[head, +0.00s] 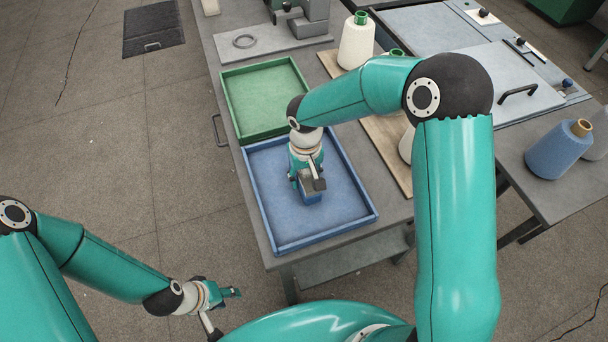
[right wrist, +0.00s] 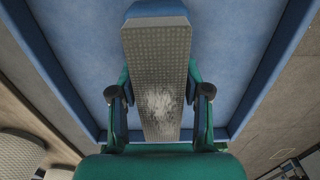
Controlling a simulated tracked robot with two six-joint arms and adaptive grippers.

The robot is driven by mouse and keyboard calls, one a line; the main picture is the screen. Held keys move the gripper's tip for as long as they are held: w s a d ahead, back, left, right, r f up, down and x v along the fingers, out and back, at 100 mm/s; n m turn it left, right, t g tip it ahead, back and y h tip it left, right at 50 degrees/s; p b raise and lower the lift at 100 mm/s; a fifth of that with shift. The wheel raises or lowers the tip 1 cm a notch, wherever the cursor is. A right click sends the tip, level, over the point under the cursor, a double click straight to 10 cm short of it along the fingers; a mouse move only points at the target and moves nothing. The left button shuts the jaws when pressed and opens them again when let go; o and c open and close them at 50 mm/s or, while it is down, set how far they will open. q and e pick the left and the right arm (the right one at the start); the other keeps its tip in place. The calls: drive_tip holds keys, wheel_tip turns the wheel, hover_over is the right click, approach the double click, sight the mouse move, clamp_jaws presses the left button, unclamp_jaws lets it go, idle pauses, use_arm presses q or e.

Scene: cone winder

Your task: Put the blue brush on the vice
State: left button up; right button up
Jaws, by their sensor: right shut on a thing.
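The blue brush (head: 312,197) is at my right gripper (head: 306,182), over the blue tray (head: 262,200). In the right wrist view the brush (right wrist: 158,60) shows a long grey bristled face with a pale worn patch and a blue end. The right gripper (right wrist: 160,100) is shut on it, one finger on each side. I cannot tell whether the brush touches the tray floor. The vice (head: 312,14) is a grey block at the top of the head view, on a grey plate, partly cut off. My left gripper (head: 228,293) hangs low left, away from the bench; its finger opening is unclear.
A green tray (head: 263,68) adjoins the blue tray on its far side. A ring (head: 244,41) lies near the vice. White cones (head: 356,45) stand on a wooden board (head: 388,140) to the right, partly behind my right arm. A blue cone (head: 556,152) stands further right.

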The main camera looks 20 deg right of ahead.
drive_tip(key=o, duration=1.2)
